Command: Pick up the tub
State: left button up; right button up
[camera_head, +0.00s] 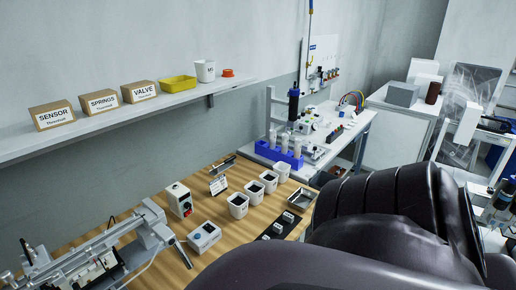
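A white tub with a small dark label (205,71) stands upright on the wall shelf, between a yellow tray and an orange lid-like piece. Several smaller white open containers with dark contents stand in a row on the wooden table, one of them here (238,205). I cannot tell from the picture alone which of these the task calls the tub. Neither of my grippers is in view. A large dark arm part of mine fills the lower right and hides the table's right front.
The shelf (100,122) also holds cardboard boxes (54,115), the yellow tray (178,84) and the orange piece (228,73). A blue rack (279,154) stands behind.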

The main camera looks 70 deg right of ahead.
aim_at(254, 189)
jog(key=k+l+z, duration=0.1)
jog(key=k+z, duration=0.4)
jog(key=z, duration=1.3)
jog(key=i+j+z, duration=0.15)
jog(key=i, duration=0.2)
jog(key=i+j+z, duration=0.15)
jog(key=i+j, duration=0.15)
jog(key=l+u, duration=0.2)
jog(key=u, duration=0.15)
jog(key=l+u, duration=0.3)
jog(key=j+u, duration=0.1)
jog(key=u, duration=0.35)
jog(key=i+j+u, duration=0.1)
jog(key=u, duration=0.85)
jog(key=i+u, duration=0.15)
jog(key=u, duration=0.3)
jog(key=k+z, duration=0.1)
jog(key=z, duration=0.55)
